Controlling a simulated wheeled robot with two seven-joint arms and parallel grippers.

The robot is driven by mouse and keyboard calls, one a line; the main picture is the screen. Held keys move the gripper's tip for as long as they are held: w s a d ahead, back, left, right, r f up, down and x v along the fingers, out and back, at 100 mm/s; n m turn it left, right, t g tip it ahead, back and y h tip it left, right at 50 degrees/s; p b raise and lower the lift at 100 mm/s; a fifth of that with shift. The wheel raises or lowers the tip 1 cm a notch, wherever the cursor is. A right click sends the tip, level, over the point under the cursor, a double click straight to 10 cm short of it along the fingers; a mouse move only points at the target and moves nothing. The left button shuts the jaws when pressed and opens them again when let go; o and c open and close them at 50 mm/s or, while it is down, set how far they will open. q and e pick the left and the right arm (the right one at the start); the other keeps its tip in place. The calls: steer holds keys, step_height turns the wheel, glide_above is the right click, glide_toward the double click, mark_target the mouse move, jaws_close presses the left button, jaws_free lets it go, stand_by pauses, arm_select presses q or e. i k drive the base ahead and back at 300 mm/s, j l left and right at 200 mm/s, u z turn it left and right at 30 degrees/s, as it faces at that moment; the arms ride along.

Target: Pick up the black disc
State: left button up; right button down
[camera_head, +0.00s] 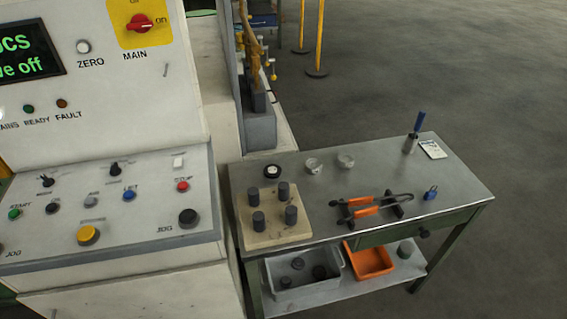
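A small round black thing with a white centre (272,171) lies on the steel table (330,225) at its back left, behind a pale block; it is the most disc-like black thing on the tabletop. I cannot tell for certain which one is the black disc. Neither of my grippers is in view.
The pale block (275,232) holds several dark cylinders. A control console (110,215) stands left. Floor to the right is clear.

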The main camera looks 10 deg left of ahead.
mark_target(272, 171)
steer(key=i+l, duration=0.15)
steer(key=l, duration=0.2)
steer(key=i+l+u, duration=0.1)
steer(key=l, duration=0.25)
steer(key=i+l, duration=0.2)
steer(key=l, duration=0.15)
steer(key=u, duration=0.05)
